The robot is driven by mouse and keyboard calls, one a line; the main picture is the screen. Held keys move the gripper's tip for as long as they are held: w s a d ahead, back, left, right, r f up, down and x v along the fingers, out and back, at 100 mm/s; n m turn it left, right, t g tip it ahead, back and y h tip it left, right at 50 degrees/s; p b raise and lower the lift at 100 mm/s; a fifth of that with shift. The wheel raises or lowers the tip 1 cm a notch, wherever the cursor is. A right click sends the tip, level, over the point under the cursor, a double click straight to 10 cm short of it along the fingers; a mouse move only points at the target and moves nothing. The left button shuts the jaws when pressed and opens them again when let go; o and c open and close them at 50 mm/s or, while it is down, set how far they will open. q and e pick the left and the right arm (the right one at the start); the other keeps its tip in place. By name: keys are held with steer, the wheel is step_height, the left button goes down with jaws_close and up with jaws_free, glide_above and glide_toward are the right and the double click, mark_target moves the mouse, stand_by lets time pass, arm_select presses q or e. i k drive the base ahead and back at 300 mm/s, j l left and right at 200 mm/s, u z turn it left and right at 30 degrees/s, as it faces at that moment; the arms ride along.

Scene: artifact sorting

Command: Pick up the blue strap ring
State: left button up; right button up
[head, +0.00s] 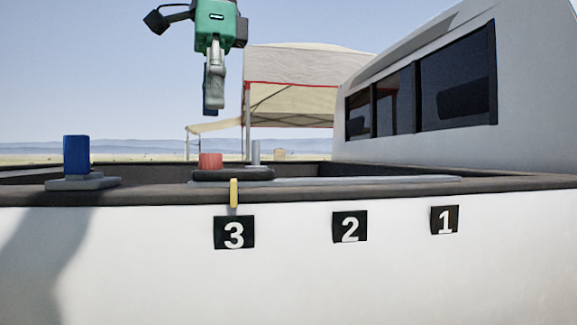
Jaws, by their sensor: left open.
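My left gripper (213,88) hangs pointing down at the top of the head view, in the air above the truck bed. It is open. A dark blue patch shows at its lower end; I cannot tell whether this is part of the gripper or something else. A blue block-shaped thing (77,154) stands upright on a grey base (82,182) on the bed's rim at the left, apart from and lower than the gripper. No ring shape can be made out on it, so I cannot tell whether it is the strap ring. My right gripper is not in view.
A red ribbed piece (210,161) sits on a dark base (232,174) near the rim. A yellow strip (234,193) hangs over the edge above label 3 (234,233). A small grey post (255,152) stands behind. The truck cab (520,90) rises at the right.

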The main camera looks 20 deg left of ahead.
mark_target(77, 148)
steer(key=k, duration=1)
